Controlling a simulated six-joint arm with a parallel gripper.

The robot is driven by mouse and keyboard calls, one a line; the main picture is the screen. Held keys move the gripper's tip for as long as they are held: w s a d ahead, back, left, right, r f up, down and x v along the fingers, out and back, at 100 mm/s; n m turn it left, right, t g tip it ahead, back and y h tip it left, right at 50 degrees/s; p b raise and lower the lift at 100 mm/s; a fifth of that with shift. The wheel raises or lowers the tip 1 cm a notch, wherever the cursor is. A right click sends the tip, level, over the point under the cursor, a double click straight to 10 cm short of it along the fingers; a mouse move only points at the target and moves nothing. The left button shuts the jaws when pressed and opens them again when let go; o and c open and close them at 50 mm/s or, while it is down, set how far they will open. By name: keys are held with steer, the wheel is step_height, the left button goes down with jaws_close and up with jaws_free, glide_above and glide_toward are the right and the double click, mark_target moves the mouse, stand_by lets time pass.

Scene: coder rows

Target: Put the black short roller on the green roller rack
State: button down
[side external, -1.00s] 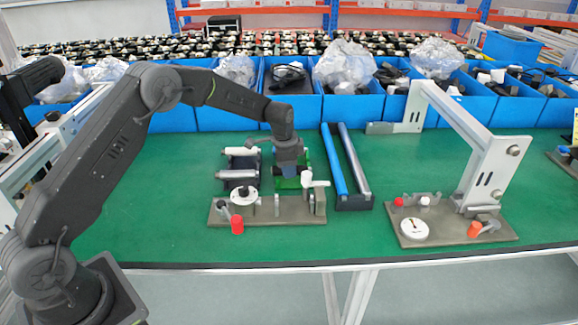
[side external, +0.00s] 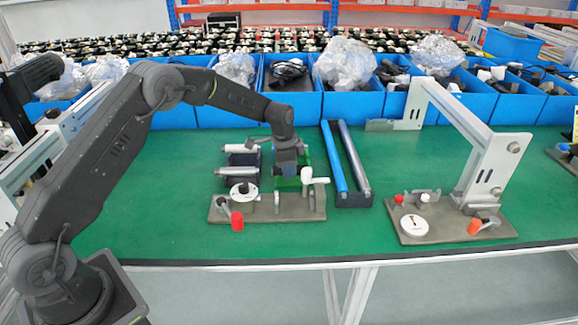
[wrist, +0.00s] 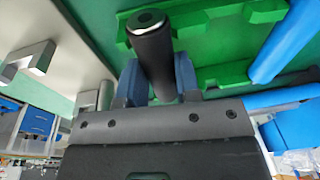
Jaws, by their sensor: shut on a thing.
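A dark rack with white and grey rollers (side external: 241,172) stands just left. A grey fixture plate (side external: 300,207) with a white dial is in front. A rack with long blue and silver rollers (side external: 350,203) stands right. Blue bins (side external: 218,117) line the back.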

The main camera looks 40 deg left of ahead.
steer(key=c, duration=0.8)
jaws_free()
steer(key=shift+o, duration=0.2)
step_height(320, 180, up, 14)
steer(key=s, duration=0.2)
steer(key=shift+a+f, duration=0.25)
